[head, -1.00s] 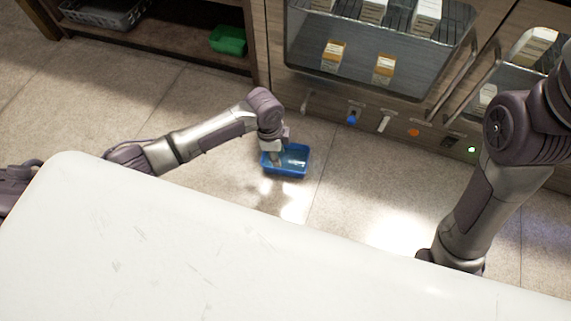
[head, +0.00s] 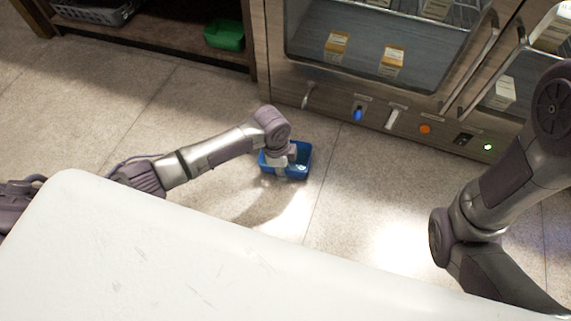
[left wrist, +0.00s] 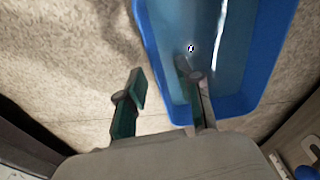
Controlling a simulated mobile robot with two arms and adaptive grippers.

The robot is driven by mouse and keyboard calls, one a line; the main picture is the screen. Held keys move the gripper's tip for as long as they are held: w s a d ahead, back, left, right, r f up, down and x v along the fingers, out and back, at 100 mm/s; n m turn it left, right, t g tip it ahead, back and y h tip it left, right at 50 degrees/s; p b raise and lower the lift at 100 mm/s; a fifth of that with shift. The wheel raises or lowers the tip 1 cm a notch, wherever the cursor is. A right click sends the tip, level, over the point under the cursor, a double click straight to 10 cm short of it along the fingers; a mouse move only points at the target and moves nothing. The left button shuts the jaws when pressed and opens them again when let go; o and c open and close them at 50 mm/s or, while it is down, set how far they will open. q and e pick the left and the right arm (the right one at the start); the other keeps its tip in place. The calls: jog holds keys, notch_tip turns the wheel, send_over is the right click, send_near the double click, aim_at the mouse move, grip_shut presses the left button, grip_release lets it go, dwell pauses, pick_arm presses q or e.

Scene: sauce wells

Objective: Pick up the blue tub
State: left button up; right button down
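The blue tub (head: 304,161) is a shallow open rectangular box on the tiled floor, past the white surface's far edge. My left gripper (head: 283,172) reaches down at the tub's near left part and hides some of it. In the left wrist view the tub (left wrist: 262,65) fills the upper middle and right. My left gripper (left wrist: 160,78) is open there, one finger outside the tub's left wall and the other over its inside, with gaps showing beside the wall. My right arm shows at the right of the head view, but its gripper is out of sight.
A white surface (head: 150,260) fills the foreground. A low shelf at upper left holds a green bin (head: 225,36) and a grey basket (head: 100,12). Floor around the tub is clear.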

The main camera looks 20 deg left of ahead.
pick_arm(q)
grip_shut()
jog(key=shift+f, duration=0.1)
dwell(0.3)
dwell(0.4)
